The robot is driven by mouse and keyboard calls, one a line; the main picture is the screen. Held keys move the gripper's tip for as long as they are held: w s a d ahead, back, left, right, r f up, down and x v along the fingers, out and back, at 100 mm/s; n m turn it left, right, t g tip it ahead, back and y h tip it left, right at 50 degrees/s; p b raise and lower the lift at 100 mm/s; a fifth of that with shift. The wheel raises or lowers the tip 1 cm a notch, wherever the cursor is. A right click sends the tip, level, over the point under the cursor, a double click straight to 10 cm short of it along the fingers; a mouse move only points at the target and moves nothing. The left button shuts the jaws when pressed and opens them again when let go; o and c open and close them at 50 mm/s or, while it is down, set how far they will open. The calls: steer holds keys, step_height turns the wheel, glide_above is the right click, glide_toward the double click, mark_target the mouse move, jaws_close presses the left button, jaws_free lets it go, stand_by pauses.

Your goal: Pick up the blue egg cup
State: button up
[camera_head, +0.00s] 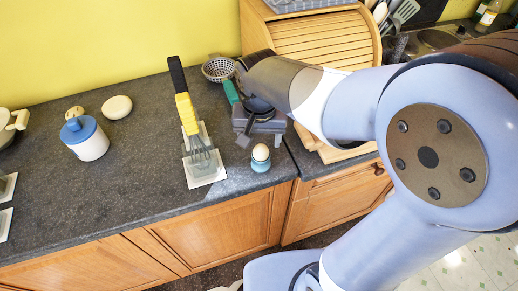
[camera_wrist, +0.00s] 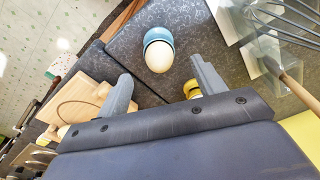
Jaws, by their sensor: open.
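The blue egg cup (camera_head: 260,165) stands upright near the front edge of the dark counter, with a pale egg (camera_head: 260,152) in it. My gripper (camera_head: 243,142) is above the counter, just behind and left of the cup in the head view. In the wrist view the egg cup (camera_wrist: 158,36) and the egg (camera_wrist: 159,57) are beyond the fingertips, and my gripper (camera_wrist: 160,75) is open with nothing between its fingers. The cup is not touched by the fingers in the wrist view.
A blue-lidded white jar (camera_head: 88,140) stands farther left. A wooden bread box (camera_head: 320,36) is behind my arm. Counter between jar and holder is clear.

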mark_target(261, 155)
steer(key=f, duration=0.3)
steer(key=w+f, duration=0.1)
steer(key=f, duration=0.2)
steer(key=f+p, duration=0.1)
steer(key=f, duration=0.2)
steer(key=shift+w+d, duration=0.2)
steer(key=shift+w, duration=0.05)
steer(key=c, duration=1.1)
